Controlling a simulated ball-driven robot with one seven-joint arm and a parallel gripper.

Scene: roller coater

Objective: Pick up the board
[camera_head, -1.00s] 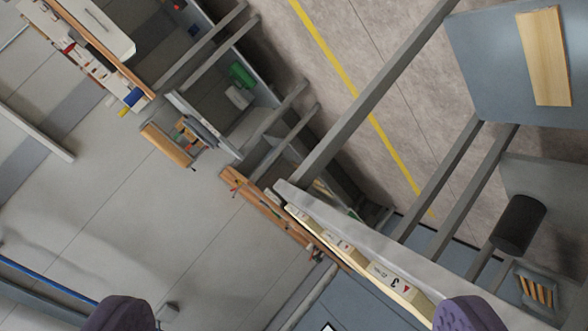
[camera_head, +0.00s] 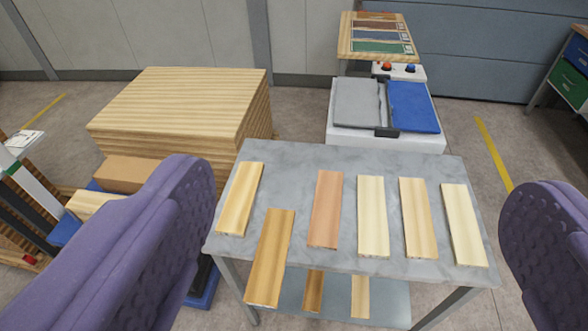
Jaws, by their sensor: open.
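Several wooden boards lie spread on a grey metal table (camera_head: 300,155) ahead of me. From left to right they are a yellowish board (camera_head: 240,198), a darker golden board (camera_head: 270,258) that reaches past the front edge, a reddish board (camera_head: 326,208), a pale board (camera_head: 373,215), a tan board (camera_head: 418,217) and a pale cream board (camera_head: 463,224). Which one the task means cannot be told. My gripper (camera_head: 365,250) is open, its purple fingers wide apart at the left and right of the picture. Nothing is between the fingertips, and no board is touched.
Two more boards (camera_head: 313,291) show on the table's lower shelf. A large stack of wood (camera_head: 185,105) stands behind left, with a cardboard box (camera_head: 131,171) before it. A white machine with grey and blue panels (camera_head: 413,107) stands behind the table. Floor is free at right.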

